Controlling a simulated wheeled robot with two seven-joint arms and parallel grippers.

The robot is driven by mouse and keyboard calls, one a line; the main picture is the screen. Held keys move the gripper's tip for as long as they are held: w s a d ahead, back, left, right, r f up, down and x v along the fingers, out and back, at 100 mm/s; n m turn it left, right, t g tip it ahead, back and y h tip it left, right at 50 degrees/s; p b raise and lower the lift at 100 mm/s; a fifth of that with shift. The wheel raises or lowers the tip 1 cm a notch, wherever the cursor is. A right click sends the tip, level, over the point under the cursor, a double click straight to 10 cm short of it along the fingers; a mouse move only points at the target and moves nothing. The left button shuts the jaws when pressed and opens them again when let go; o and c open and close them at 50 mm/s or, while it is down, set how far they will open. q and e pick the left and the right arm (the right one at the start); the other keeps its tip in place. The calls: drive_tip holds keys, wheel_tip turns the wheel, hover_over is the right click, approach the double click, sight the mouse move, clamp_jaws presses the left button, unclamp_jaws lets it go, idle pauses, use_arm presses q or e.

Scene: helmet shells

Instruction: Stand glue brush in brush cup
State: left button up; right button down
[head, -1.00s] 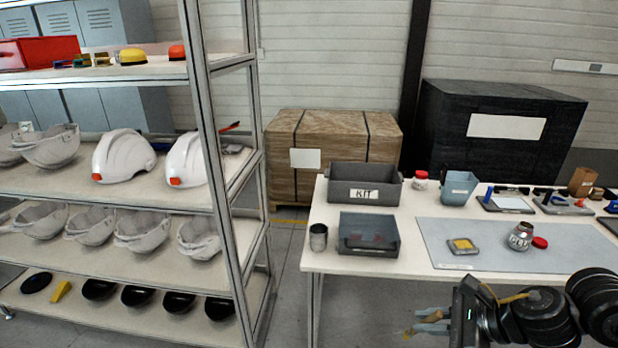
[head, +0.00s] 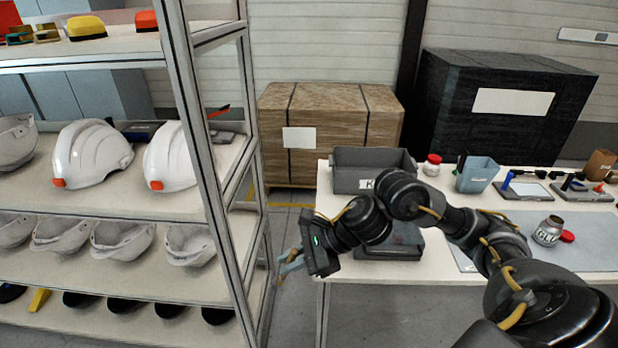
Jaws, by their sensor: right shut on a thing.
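My right gripper (head: 290,264) hangs past the left edge of the table, between shelf rack and table, with its fingers pointing left and down. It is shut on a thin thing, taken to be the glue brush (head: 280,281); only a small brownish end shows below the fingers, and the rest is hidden. The small metal cup at the table's left corner, probably the brush cup, is now hidden behind my right wrist. The glue jar (head: 547,231) stands on the blue-grey mat with a red lid (head: 567,236) beside it. My left gripper is out of view.
The table (head: 458,293) carries a grey KIT bin (head: 345,172), a dark tray (head: 390,250) partly behind my arm, and a blue-grey bin (head: 477,175). The rack (head: 205,130) with helmet shells stands close to the left of my gripper.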

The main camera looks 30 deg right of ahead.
use_arm(q)
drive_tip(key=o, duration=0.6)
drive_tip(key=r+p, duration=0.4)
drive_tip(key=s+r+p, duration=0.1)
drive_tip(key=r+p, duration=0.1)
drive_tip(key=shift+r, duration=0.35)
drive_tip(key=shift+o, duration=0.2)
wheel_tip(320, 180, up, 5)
drive_tip(key=p, duration=0.5)
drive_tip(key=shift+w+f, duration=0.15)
use_arm(e)
drive_tip(key=w+d+r+m+h, duration=0.1)
drive_tip(key=w+d+m+h, duration=0.1)
drive_tip(key=w+d+m, duration=0.2)
drive_tip(key=w+d+r+m+h, duration=0.1)
drive_tip(key=w+d+m, duration=0.3)
drive_tip(key=w+d, duration=0.6)
drive_tip(key=d+h, duration=0.1)
drive_tip(key=d, duration=0.8)
drive_tip(key=shift+r+m, duration=0.3)
drive_tip(key=shift+r, duration=0.1)
drive_tip(key=shift+w+f, duration=0.1)
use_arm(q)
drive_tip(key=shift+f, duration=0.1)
use_arm(e)
drive_tip(key=shift+f, duration=0.1)
